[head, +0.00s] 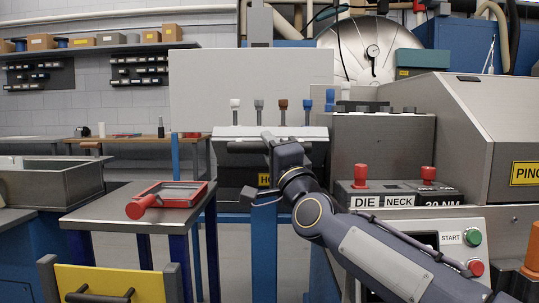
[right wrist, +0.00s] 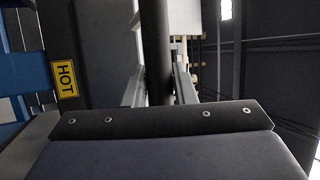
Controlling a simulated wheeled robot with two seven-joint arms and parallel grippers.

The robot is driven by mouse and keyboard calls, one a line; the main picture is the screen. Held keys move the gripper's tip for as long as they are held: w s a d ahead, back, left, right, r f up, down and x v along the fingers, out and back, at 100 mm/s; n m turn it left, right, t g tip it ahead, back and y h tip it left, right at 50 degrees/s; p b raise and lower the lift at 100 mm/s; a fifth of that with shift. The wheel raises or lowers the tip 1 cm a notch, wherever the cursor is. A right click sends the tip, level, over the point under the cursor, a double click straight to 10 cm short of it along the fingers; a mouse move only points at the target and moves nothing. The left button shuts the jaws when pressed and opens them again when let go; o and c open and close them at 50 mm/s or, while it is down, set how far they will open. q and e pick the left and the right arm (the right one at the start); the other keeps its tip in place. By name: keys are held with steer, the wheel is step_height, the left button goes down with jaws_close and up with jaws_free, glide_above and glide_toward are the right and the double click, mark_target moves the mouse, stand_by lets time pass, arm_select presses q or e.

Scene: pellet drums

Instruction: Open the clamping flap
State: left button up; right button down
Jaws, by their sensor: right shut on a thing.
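The clamping flap (head: 228,132) shows in the head view as a pale metal strip across the top of a dark housing. A dark handle bar (head: 240,147) runs along its front. My right gripper (head: 269,143) is at the middle of this bar and is shut on it, hiding part of it. In the right wrist view the dark bar (right wrist: 155,45) passes between the two fingers of the gripper (right wrist: 160,85). The flap appears down on the housing; whether there is a gap under it cannot be told. My left gripper is not in view.
A yellow HOT label (right wrist: 65,78) is on the housing. Left, a side table (head: 110,207) carries a red-framed tool (head: 170,197). Right, a control box has START (head: 473,237) and red buttons, near red-knobbed DIE and NECK blocks (head: 385,198). Several coloured knobs stand behind the flap.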

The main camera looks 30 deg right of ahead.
steer(key=shift+s+a+f+b, duration=0.1)
steer(key=shift+f+b, duration=0.1)
steer(key=shift+f, duration=0.15)
steer(key=shift+s+f+b, duration=0.1)
steer(key=shift+f+b, duration=0.05)
steer(key=shift+f, duration=0.2)
steer(key=c, duration=1.2)
jaws_free()
steer(key=shift+s, duration=0.1)
steer(key=v, duration=0.7)
steer(key=shift+s+f, duration=0.2)
steer(key=shift+s, duration=0.05)
